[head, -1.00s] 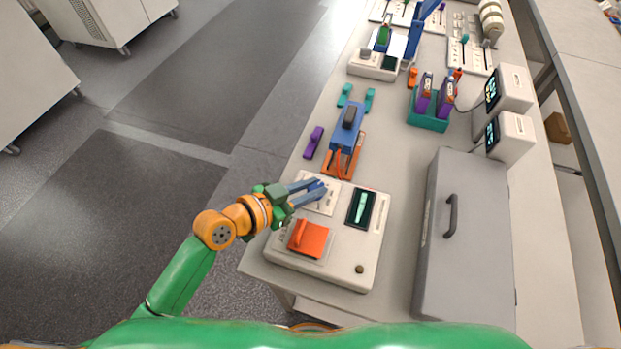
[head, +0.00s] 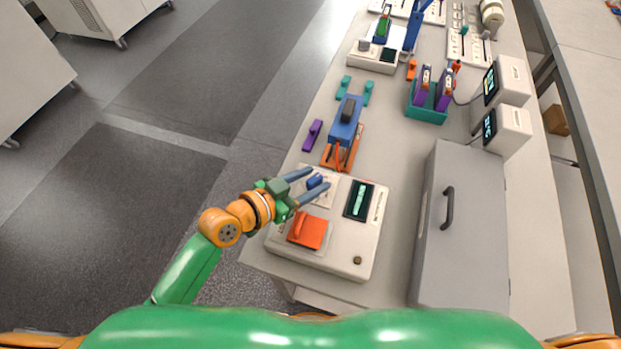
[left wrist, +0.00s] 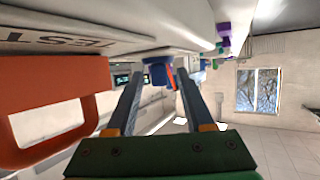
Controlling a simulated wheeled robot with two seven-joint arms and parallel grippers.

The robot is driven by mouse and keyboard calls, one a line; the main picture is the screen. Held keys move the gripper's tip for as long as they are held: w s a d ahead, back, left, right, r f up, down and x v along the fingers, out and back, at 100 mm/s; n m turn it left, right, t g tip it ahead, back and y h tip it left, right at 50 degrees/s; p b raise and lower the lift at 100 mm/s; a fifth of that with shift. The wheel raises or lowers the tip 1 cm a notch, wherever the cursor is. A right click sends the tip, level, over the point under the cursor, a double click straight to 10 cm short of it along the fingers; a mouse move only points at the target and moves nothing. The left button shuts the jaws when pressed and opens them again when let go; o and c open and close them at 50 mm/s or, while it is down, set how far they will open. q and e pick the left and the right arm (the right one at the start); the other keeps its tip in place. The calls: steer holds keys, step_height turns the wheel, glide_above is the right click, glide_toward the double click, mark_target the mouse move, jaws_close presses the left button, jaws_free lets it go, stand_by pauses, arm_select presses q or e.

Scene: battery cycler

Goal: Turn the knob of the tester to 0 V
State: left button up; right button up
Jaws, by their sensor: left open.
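The tester (head: 343,247) is a cream box at the near end of the bench, with a dark display window (head: 359,199) and an orange lever (head: 307,232). Its blue knob (head: 315,181) stands on a pale dial plate. My left gripper (head: 318,178) is open, with one finger on each side of the knob. In the left wrist view the knob (left wrist: 157,72) shows between the two fingertips (left wrist: 160,80), with gaps beside it. The dial markings and the display reading are too small to read. My right gripper is out of view.
An orange and blue clamp-like device (head: 342,140) stands just beyond the tester. A grey case with a handle (head: 465,235) lies to the right. The orange lever (left wrist: 50,105) fills the left of the left wrist view, close to the gripper. Bare bench shows between tester and case.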

mark_target(308, 184)
arm_select(q)
steer(key=b+v, duration=0.1)
steer(key=v, duration=0.5)
steer(key=shift+s+a, duration=0.2)
steer(key=shift+s+a+r, duration=0.2)
steer(key=shift+s, duration=0.05)
steer(key=shift+w+d, duration=0.1)
